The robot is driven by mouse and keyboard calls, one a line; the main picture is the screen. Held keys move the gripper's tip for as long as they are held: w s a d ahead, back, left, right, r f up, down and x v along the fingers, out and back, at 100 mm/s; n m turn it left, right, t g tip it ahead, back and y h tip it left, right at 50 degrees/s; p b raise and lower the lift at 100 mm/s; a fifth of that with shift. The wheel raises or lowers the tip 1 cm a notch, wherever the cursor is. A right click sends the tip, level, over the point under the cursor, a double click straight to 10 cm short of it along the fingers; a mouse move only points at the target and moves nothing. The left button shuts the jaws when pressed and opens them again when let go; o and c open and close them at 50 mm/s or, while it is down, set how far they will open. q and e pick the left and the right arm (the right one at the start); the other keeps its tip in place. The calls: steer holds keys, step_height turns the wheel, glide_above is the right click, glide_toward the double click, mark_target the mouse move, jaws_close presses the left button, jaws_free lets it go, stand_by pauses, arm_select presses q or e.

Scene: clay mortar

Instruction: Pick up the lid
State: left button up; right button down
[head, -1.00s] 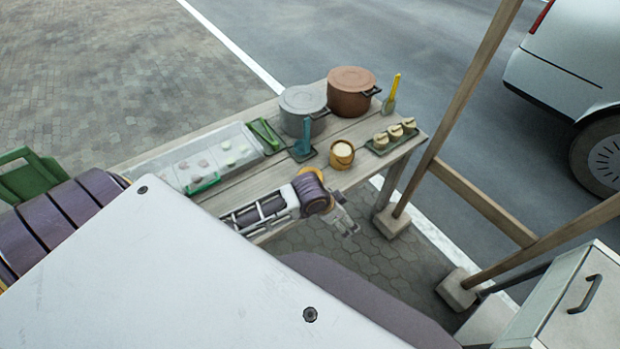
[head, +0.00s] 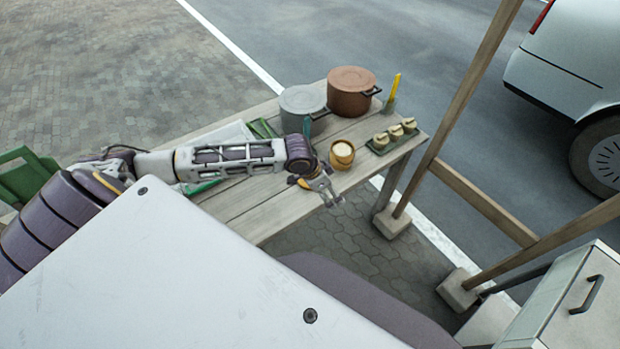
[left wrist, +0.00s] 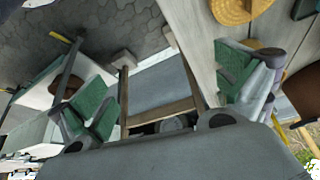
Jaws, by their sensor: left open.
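The task does not say which lid. A grey pot (head: 303,105) with a flat grey lid and a brown pot (head: 351,90) with a brown lid stand at the far side of the wooden table. My left gripper (head: 331,187) is open and empty at the table's near edge, just below a small yellow round container (head: 342,154) with a pale top. In the left wrist view the open green-padded fingers (left wrist: 168,88) have nothing between them, and a tan round object (left wrist: 240,8) shows at the top. My right gripper is not in view.
A green tray (head: 390,139) with several small cups stands at the table's right end. A yellow-handled utensil stands in a holder (head: 389,106) behind it. Wooden posts (head: 455,110) stand right of the table.

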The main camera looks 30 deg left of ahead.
arm_select(q)
steer(key=w+a+r+n, duration=0.1)
steer(key=a+r, duration=0.1)
steer(key=a, duration=0.5)
steer(key=w+a+r+n+y, duration=0.1)
steer(key=a+r, duration=0.1)
steer(key=a, duration=0.4)
steer(key=shift+w+a+n, duration=0.2)
steer(key=shift+a+n, duration=0.1)
steer(key=shift+a, duration=0.05)
steer(key=shift+f, duration=0.1)
steer(key=shift+x, duration=4.2)
steer(key=shift+x, duration=2.6)
steer(key=shift+a, duration=0.1)
steer(key=c, duration=0.6)
